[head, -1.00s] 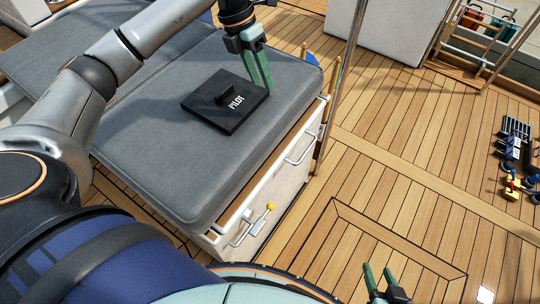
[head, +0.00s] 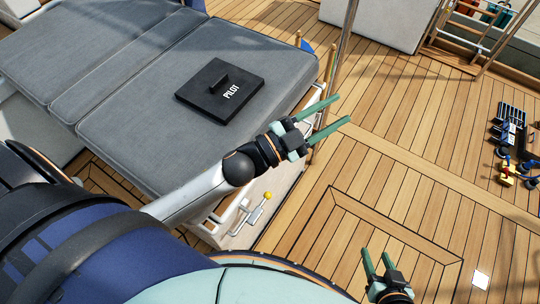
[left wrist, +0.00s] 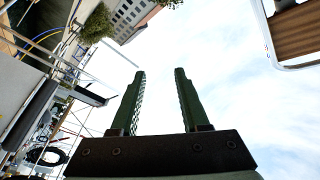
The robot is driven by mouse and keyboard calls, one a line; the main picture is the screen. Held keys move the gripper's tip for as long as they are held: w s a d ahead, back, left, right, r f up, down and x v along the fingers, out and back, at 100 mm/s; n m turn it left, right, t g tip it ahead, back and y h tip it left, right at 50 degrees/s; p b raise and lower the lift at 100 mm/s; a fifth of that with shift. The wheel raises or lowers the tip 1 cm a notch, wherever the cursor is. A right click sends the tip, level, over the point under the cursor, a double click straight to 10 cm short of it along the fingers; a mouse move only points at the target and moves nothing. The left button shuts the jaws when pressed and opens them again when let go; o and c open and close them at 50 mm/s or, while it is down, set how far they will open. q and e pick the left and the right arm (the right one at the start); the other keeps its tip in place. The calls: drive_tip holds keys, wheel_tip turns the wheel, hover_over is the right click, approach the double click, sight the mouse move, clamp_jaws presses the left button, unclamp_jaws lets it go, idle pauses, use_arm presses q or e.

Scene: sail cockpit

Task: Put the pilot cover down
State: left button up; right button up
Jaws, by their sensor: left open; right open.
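The pilot cover (head: 219,91) is a flat black square plate with a raised handle and white "PILOT" lettering. It lies flat on the grey cushion (head: 130,125) of the bench in the head view, with nothing touching it from above. My left gripper (head: 343,108) is open and empty, to the right of the cover and past the bench's right edge. In the left wrist view its two green fingers (left wrist: 157,75) stand apart against the sky. My right gripper (head: 376,256) is open and empty, low in the head view above the deck.
The bench side carries a handle and a yellow-knobbed lever (head: 267,196). A metal pole (head: 343,48) stands beside the bench's right edge. Small blue, black and yellow items (head: 513,145) are on the deck at far right. The wooden deck (head: 410,140) between is largely clear.

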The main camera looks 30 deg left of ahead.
use_arm(q)
drive_tip(key=s+a+f+n+g+y, duration=0.2)
drive_tip(key=s+f+n+g+y, duration=0.2)
drive_tip(key=f, duration=0.7)
drive_tip(key=s+a+f+n+g+y, duration=0.3)
drive_tip(key=s+f+n, duration=0.5)
drive_tip(key=s+f, duration=0.3)
drive_tip(key=shift+a+f+g+y, duration=0.3)
drive_tip(key=shift+f+g+y, duration=0.2)
drive_tip(key=shift+f+g, duration=0.15)
drive_tip(key=shift+s, duration=0.1)
